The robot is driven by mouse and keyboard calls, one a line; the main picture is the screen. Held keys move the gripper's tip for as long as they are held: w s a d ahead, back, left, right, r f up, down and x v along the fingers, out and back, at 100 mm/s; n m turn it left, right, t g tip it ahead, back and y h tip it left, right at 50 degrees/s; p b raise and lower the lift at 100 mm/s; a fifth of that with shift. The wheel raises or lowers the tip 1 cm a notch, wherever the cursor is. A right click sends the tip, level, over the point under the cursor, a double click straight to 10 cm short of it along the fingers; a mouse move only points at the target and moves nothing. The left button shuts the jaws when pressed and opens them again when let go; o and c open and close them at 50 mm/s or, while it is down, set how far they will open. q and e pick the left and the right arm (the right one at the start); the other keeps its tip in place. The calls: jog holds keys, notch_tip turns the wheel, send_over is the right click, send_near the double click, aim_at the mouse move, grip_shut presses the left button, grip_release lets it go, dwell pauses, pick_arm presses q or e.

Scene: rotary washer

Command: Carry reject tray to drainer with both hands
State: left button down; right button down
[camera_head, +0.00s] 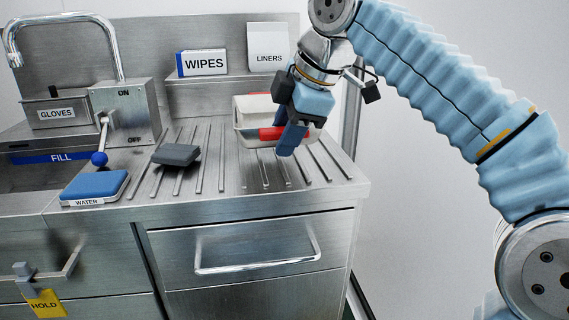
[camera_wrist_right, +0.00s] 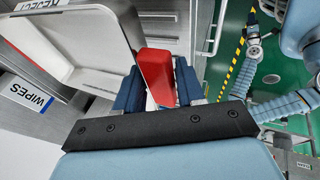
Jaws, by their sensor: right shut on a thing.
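The white reject tray (camera_head: 246,110) is over the back right part of the ribbed steel drainer (camera_head: 218,172). I cannot tell whether it touches the drainer. My right gripper (camera_head: 290,140) is in front of the tray and hides part of it. In the right wrist view the tray (camera_wrist_right: 95,38) bears the word REJECT, and its red handle (camera_wrist_right: 153,72) is between the blue fingers of my right gripper (camera_wrist_right: 157,88), which is shut on it. My left gripper is outside the head view; a small arm end (camera_wrist_right: 253,38) in the wrist view may be it, its jaws unclear.
A dark grey block (camera_head: 176,155) lies on the drainer left of the tray. A blue WATER pad (camera_head: 95,187) is at its front left, near the blue-knobbed lever (camera_head: 99,158). WIPES (camera_head: 202,64) and LINERS (camera_head: 268,50) stand on the shelf behind.

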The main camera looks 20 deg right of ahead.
jog(key=shift+w+d+f, duration=0.2)
jog(key=shift+w+f, duration=0.25)
jog(key=shift+f, duration=0.15)
jog(key=f, duration=0.1)
jog(key=w+f+b, duration=0.1)
jog(key=f, duration=0.1)
jog(key=f+b, duration=0.1)
jog(key=f, duration=0.1)
jog(key=shift+w+d, duration=0.15)
jog(key=shift+d, duration=0.15)
jog(key=c, duration=0.7)
grip_release()
jog(key=shift+p+v, duration=1.9)
jog(key=shift+v, duration=4.15)
